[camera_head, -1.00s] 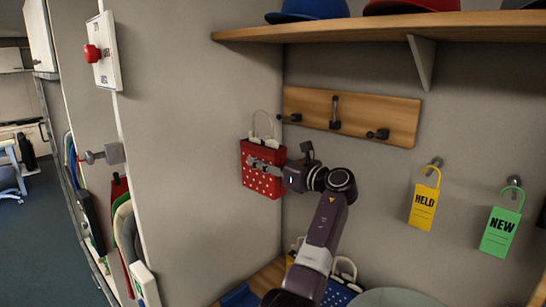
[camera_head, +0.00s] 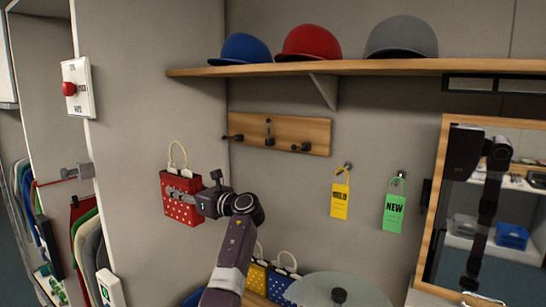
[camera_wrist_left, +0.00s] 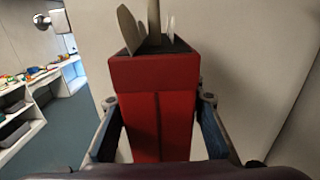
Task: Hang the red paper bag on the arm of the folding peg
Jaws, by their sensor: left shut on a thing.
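The red paper bag (camera_head: 181,208) has white dots and pale looped handles. My left gripper (camera_head: 186,196) is shut on its side and holds it upright in the air near the left wall. In the left wrist view the bag (camera_wrist_left: 152,105) fills the space between the fingers, with its handles at the top. A wooden peg board (camera_head: 290,124) is on the back wall, above and right of the bag. Its middle peg (camera_head: 269,130) has an upright arm; the left peg (camera_head: 236,137) and right peg (camera_head: 300,147) stick out. The bag is apart from them. My right gripper is not in view.
Above is a shelf (camera_head: 380,67) with blue, red and grey caps. Yellow and green tags (camera_head: 394,211) hang right of the board. Below are other bags (camera_head: 281,281) and a round translucent lid (camera_head: 338,291). A mirror (camera_head: 436,220) stands at the right. Another peg (camera_head: 77,172) is on the left panel.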

